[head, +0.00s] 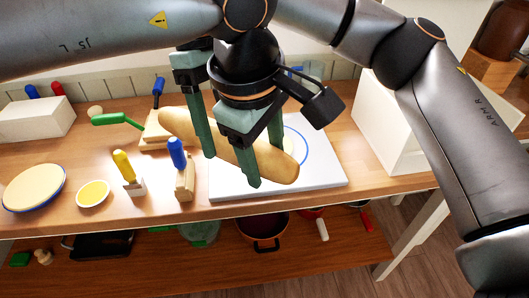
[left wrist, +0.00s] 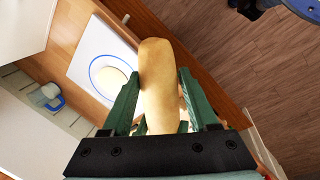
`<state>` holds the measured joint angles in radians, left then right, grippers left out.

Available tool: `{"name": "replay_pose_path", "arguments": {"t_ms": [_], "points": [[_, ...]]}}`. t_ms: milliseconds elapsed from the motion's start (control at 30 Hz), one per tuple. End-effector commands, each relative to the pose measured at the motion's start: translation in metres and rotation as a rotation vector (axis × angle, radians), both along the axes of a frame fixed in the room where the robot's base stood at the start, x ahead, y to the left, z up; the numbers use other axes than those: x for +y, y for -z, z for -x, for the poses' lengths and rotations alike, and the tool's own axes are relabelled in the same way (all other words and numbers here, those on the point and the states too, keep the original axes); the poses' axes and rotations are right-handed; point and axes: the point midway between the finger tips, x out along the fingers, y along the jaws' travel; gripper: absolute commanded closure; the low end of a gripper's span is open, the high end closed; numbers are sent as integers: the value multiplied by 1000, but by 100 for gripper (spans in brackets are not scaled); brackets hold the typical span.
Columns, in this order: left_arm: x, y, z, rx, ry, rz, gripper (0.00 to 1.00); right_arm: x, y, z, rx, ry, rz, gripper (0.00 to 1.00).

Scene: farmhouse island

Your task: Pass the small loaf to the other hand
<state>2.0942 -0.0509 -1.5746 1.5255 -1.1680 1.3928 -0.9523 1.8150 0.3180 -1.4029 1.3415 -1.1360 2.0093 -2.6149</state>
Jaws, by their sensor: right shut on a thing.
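The small loaf (head: 222,147) is long and golden brown and hangs tilted above the counter in the head view. My right gripper (head: 208,148) is shut on the loaf towards its left part; its far finger is mostly hidden. My left gripper (head: 266,166) is further right, with green fingers in front of and behind the loaf. In the left wrist view the loaf (left wrist: 159,85) lies between the open fingers of my left gripper (left wrist: 160,75), with narrow gaps seeming to show at the tips. The arms overlap and hide part of the grip.
A white board (head: 225,186) with a blue-ringed round lies below the loaf. A blue-handled block (head: 185,180), a yellow-handled block (head: 125,168), a yellow bowl (head: 93,194) and a plate (head: 35,187) stand left. A white box (head: 392,130) stands right. A lower shelf holds pans.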

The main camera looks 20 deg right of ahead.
Motion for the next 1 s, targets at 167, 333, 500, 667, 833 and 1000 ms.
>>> {"name": "replay_pose_path", "arguments": {"t_ms": [167, 333, 500, 667, 833, 1000], "points": [[0, 0, 0, 1, 0, -1, 64, 0, 0, 0, -1, -1, 0, 100], [0, 0, 0, 1, 0, -2, 83, -1, 0, 0, -1, -1, 1, 100], [0, 0, 0, 0, 1, -2, 100, -1, 0, 0, -1, -1, 1, 100], [0, -1, 0, 0, 1, -1, 100, -1, 0, 0, 0, -2, 2, 29], [0, -1, 0, -1, 0, -1, 100, -1, 0, 0, -1, -1, 0, 10], [0, -1, 0, -1, 0, -1, 100, 0, 0, 0, -1, 0, 1, 4]]}}
